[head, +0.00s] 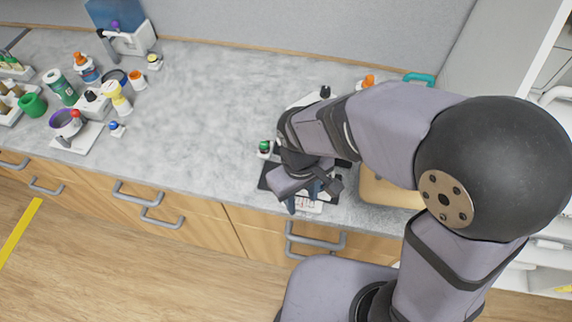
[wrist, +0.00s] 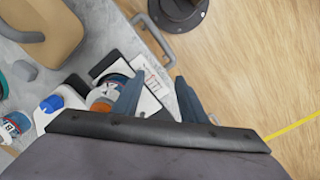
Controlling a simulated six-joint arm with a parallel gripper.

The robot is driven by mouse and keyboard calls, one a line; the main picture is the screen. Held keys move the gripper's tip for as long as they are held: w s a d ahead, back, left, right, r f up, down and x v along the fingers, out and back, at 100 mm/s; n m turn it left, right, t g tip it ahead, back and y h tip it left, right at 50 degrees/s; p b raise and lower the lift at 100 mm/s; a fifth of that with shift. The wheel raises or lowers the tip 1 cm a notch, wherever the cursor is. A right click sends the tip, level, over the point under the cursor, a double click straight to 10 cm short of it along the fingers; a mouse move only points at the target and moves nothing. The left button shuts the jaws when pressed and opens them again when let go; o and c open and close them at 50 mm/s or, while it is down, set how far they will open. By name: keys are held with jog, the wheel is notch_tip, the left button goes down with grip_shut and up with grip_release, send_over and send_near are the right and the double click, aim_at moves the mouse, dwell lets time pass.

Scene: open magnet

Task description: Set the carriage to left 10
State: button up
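My gripper (head: 304,196) is low over a dark-based device at the front edge of the counter. In the wrist view, the two blue-grey fingers of my gripper (wrist: 158,88) stand apart. Between and beyond them is a white scale plate (wrist: 150,72) with red marks; it also shows in the head view (head: 309,206). The carriage cannot be made out clearly; my gripper and arm cover most of the device. I cannot tell whether the fingers touch it. The scale reading is too small to read.
A green-topped button (head: 264,147) sits left of the device. Drawer handles (head: 316,240) protrude below the counter edge. A wooden board (wrist: 50,35) lies close by. Bottles and cups, including a green bottle (head: 60,87), crowd the far left. The middle counter is clear.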

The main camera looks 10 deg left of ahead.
jog(key=w+a+r+n+t, duration=0.2)
jog(key=w+a+r, duration=0.4)
jog(key=w, duration=0.2)
jog(key=shift+w+d+f+p, duration=0.15)
jog(key=shift+f+p, duration=0.15)
jog(key=shift+f, duration=0.85)
jog(key=shift+w+a+f+p, duration=0.1)
jog(key=shift+f+p, duration=0.25)
jog(key=shift+f, duration=0.75)
jog(key=shift+w+d+f+p, duration=0.15)
jog(key=shift+f+p, duration=0.15)
jog(key=shift+f, duration=0.85)
